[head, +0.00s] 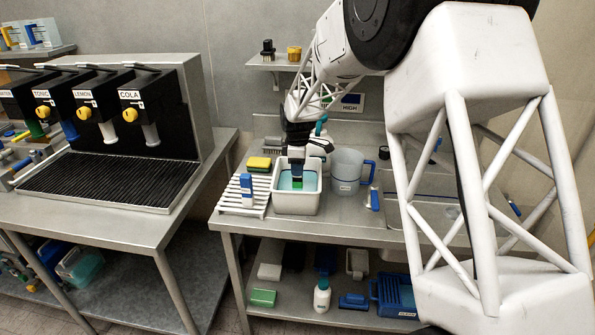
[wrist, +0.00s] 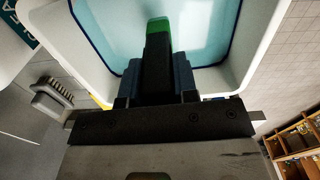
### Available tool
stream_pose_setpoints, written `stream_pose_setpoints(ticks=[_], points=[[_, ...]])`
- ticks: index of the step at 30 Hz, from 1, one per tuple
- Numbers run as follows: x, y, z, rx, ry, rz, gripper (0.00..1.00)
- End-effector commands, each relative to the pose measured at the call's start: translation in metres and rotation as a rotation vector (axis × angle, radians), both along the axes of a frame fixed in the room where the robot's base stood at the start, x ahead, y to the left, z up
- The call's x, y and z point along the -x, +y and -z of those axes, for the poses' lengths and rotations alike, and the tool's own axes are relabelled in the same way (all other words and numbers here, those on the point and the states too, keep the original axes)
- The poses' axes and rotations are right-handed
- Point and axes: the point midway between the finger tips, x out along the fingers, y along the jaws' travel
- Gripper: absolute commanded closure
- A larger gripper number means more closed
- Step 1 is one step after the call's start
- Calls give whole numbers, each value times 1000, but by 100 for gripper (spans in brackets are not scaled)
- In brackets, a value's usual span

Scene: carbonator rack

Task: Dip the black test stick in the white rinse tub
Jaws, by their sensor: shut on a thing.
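The white rinse tub (head: 297,208) stands on the steel bench and holds pale blue liquid. In the wrist view the tub's white wall (wrist: 258,48) surrounds the liquid. My gripper (head: 296,170) is above the tub, pointing down, with its blue fingers shut on the black test stick (wrist: 157,62). The stick's green end (wrist: 158,26) points down over the liquid, inside the tub's outline. The green end also shows small in the head view (head: 297,184). I cannot tell whether it touches the liquid.
A white slatted rack (head: 228,200) with a blue-and-white block (head: 247,185) is left of the tub. A yellow sponge (head: 260,162) lies behind it. A clear jug (head: 346,172) with a blue handle stands close right. The drinks dispenser (head: 128,110) is on the left counter.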

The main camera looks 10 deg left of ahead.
Motion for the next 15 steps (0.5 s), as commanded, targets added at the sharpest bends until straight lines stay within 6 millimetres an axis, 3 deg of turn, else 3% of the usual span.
stream_pose_setpoints(ticks=[15], points=[[-1,0,-34,-1,-3,0,97]])
